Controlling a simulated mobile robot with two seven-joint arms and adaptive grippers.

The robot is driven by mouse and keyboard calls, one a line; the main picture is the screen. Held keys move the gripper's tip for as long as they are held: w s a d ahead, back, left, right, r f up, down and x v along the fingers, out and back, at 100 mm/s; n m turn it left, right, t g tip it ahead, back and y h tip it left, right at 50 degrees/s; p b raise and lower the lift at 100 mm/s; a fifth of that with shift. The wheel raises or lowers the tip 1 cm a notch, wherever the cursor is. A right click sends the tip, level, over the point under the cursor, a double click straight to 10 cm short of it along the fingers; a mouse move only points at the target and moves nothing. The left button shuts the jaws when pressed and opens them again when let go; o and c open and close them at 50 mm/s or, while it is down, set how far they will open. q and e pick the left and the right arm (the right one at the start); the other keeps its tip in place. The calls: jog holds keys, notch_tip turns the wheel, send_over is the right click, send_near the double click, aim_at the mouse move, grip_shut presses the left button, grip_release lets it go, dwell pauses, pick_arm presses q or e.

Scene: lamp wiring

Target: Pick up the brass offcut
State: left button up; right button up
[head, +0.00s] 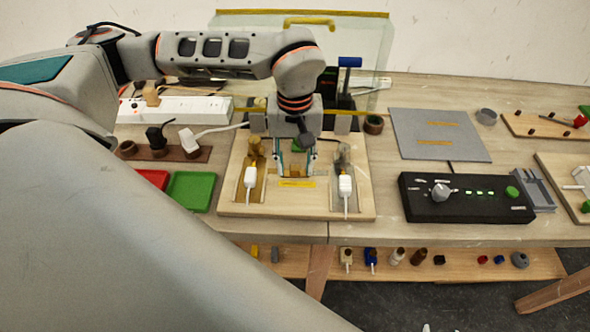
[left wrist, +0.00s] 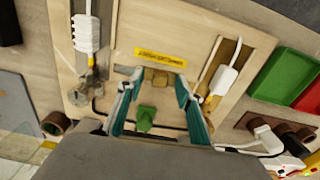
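A small brass-coloured block, seemingly the brass offcut (left wrist: 157,78), lies on the wooden board between my left fingertips in the left wrist view, close to a yellow label. My left gripper (head: 296,172) points down over the middle of the board in the head view. It also shows in the left wrist view (left wrist: 159,80), with its fingers apart on either side of the block; narrow gaps seem to remain. In the head view the block is hard to make out behind the fingers. My right gripper is not in view.
The wooden board (head: 230,201) carries white plugs in slots on both sides, the left one (head: 250,177) and the right one (head: 345,185). A green piece (left wrist: 145,118) shows between my fingers, nearer the palm. A green tray (head: 191,190) and a black control box (head: 465,210) flank the board.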

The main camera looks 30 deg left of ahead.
pick_arm(q)
jog(key=shift+c, duration=0.3)
grip_shut()
jog(key=shift+r, duration=0.1)
